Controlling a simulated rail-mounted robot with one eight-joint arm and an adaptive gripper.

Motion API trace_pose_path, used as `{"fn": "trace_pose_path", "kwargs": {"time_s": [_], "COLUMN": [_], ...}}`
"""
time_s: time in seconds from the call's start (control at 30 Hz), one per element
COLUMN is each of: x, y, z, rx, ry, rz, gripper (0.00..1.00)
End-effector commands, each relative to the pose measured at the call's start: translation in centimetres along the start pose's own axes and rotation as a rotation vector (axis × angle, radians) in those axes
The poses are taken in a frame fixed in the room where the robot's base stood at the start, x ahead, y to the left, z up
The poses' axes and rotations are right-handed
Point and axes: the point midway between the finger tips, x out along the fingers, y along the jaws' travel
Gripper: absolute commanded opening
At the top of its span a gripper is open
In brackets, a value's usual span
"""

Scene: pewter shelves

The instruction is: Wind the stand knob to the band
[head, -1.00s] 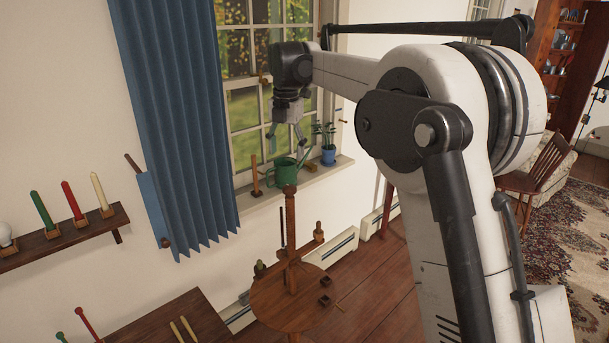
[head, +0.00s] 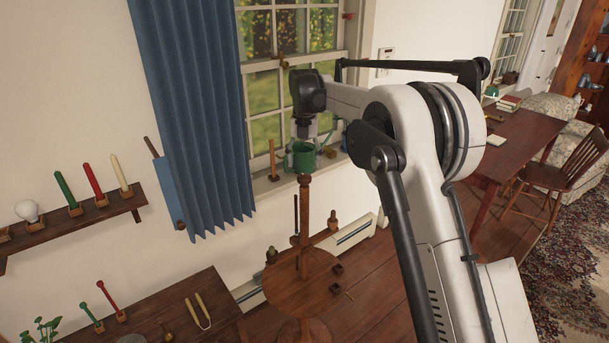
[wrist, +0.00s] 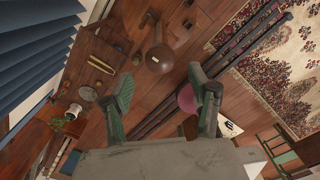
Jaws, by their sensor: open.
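In the wrist view the round stand top (wrist: 160,60) lies below and beyond my fingers. My gripper (wrist: 160,80) is open and empty, its two green-grey fingers wide apart. I cannot make out a separate band on the post.
A wall shelf (head: 75,225) with candles is at left, beside a blue curtain (head: 195,110). A low wooden table (head: 205,290) holds sticks at lower left. Small pegs and blocks stand around the stand top. A desk (head: 530,135) and chair (head: 570,170) are at right.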

Motion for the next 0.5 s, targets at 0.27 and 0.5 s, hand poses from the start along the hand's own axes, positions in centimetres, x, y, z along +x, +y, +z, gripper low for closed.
{"fn": "trace_pose_path", "kwargs": {"time_s": [0.27, 0.5], "x": [4.3, 5.8], "y": [0.0, 0.0], "z": [0.0, 0.0], "rx": [0.001, 0.001], "ry": [0.000, 0.000], "rz": [0.000, 0.000], "gripper": [0.56, 0.56]}}
